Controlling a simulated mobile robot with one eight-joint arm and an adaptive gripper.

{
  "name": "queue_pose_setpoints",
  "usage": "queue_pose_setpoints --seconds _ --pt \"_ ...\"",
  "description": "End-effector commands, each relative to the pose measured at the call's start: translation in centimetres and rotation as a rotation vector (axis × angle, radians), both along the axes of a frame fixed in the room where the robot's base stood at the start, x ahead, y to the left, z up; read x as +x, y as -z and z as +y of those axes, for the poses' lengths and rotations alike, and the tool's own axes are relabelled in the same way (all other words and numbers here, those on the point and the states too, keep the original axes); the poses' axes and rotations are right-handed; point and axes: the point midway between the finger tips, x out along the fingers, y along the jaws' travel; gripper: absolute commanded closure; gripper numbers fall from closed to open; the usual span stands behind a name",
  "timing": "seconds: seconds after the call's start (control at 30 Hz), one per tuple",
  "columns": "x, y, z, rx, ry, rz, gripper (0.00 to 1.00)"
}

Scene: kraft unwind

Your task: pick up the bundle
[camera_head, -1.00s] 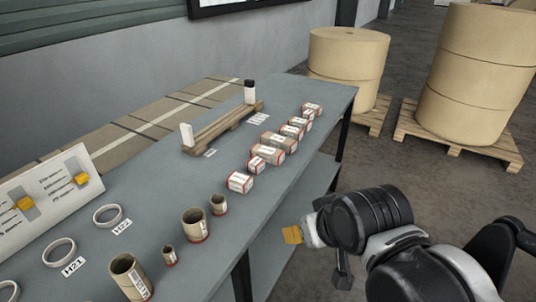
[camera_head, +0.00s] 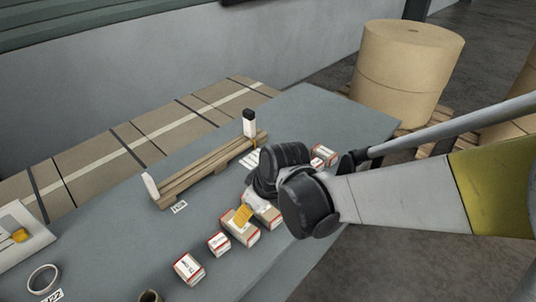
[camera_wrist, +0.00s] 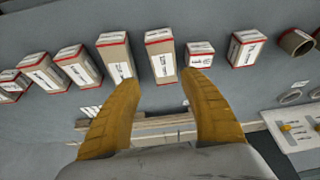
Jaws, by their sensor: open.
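In the wrist view my gripper (camera_wrist: 160,80) is open, its two yellow fingers apart with nothing held between them. In the head view my gripper (camera_head: 243,215) is over the row of boxes, with one yellow finger showing. A tall red-edged, labelled box (camera_wrist: 161,57) lies in line with the gap between the fingers; a similar box (camera_wrist: 115,58) is partly behind the left fingertip. I cannot tell whether the fingers touch either. Long brown wooden pieces lie together as a bundle (camera_head: 205,169) on the table, left of my gripper; I cannot tell whether this is the named bundle.
More red-edged boxes (camera_head: 188,268) line the grey table (camera_head: 130,220). A white block (camera_head: 151,187) and a black-capped white piece (camera_head: 249,124) stand at the bundle's ends. A ring (camera_head: 43,279) is at the left. Large paper rolls (camera_head: 408,70) stand beyond the table.

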Motion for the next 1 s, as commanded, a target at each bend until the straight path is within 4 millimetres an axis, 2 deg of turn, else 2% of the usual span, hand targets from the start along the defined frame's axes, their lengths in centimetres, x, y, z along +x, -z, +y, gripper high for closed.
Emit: queue_pose_setpoints --seconds 0.23,0.53,0.8,1.0 --pt "0.9 4.0 1.4 0.0 -0.007 0.001 0.5" --pt "1.4 6.0 2.2 0.0 -0.005 0.002 0.5" --pt "2.4 9.7 3.6 -0.001 -0.004 0.001 0.5" --pt "2.5 9.8 3.7 0.0 -0.004 0.001 0.5"
